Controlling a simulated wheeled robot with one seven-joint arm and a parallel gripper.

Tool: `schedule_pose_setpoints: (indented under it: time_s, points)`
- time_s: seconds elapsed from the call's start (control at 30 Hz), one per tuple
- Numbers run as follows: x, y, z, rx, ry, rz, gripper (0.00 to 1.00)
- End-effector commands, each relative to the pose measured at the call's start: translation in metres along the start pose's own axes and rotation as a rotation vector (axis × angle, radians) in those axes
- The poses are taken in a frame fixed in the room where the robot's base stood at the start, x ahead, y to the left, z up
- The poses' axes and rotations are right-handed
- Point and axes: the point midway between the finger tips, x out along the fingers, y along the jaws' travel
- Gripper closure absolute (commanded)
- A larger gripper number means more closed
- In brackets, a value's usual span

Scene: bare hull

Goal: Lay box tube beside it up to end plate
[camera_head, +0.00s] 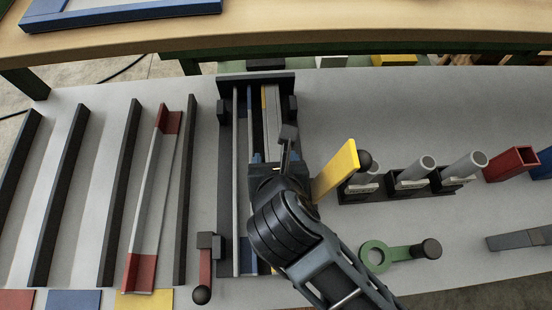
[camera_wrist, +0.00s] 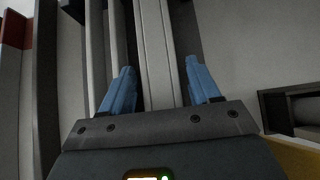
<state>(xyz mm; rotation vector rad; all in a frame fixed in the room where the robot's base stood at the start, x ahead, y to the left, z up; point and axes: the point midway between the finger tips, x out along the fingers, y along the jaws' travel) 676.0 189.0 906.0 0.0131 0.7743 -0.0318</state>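A dark clamping fixture (camera_head: 226,150) stands mid-table with long grey bars in it. A dark end plate (camera_head: 256,78) crosses its far end. A pale grey box tube (camera_head: 272,115) lies lengthwise in the fixture, on the right. It also shows in the wrist view (camera_wrist: 155,45), running between the fingers. My gripper (camera_head: 268,158) is over the fixture. In the wrist view its blue fingers (camera_wrist: 160,80) are apart, one on each side of the tube, with gaps visible. Other bars (camera_wrist: 95,60) lie to the left. My gripper and arm hide the tube's near part.
A rack with dark dividers (camera_head: 120,185) and a red-ended angle bar (camera_head: 150,200) lies left. A yellow paddle (camera_head: 336,170), grey round tubes (camera_head: 410,172) and a green ring-ended lever (camera_head: 376,256) stand right. A red-and-black handle (camera_head: 205,268) is at the fixture's near left.

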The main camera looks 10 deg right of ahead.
Motion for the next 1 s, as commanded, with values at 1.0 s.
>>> schedule_pose_setpoints:
  time_s: [1.0]
  points:
    - [-0.075, 0.000, -0.001, -0.001, 0.001, 0.000, 0.23]
